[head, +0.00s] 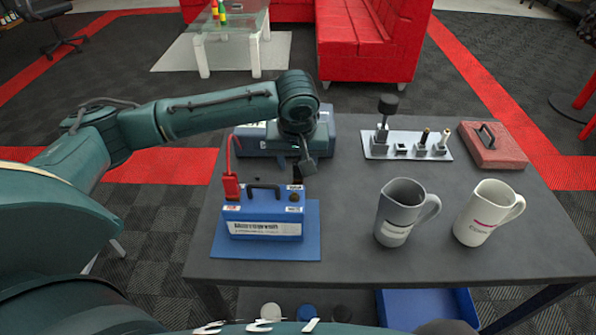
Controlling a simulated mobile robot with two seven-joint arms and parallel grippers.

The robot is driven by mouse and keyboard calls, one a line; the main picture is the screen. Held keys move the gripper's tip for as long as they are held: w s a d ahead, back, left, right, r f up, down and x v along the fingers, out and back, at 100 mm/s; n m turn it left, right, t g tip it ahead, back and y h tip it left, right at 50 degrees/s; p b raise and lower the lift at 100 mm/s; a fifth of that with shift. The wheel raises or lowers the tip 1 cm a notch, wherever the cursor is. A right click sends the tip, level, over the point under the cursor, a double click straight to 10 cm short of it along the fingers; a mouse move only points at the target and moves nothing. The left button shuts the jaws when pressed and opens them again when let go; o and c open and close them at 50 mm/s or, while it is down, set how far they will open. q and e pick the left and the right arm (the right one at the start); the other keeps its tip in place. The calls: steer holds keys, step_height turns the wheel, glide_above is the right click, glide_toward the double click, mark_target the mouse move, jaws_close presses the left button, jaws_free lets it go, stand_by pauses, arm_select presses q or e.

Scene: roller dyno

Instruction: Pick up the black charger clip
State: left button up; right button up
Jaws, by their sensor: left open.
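A blue charger box (262,218) with a black top handle and a white label stands on a blue mat at the front left of the table. A red clip (231,186) stands upright at its left end. A small dark piece, which looks like the black charger clip (297,173), shows just behind the box's right end; my gripper partly covers it. My left gripper (306,168) points down there, right beside the dark piece. It is open; whether its fingers are around the clip or only beside it, I cannot tell. My right gripper is out of view.
A grey-blue case (258,140) lies behind my left gripper. A grey jug (392,222) and a cream jug (478,222) stand to the right. A light tray (376,155) with small parts and a red block with a handle (490,153) are at the back right. The table centre is clear.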

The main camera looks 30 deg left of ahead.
mark_target(298, 168)
arm_select(q)
steer(key=shift+x, duration=1.5)
steer(key=shift+d, duration=0.1)
steer(key=shift+c, duration=0.4)
jaws_close()
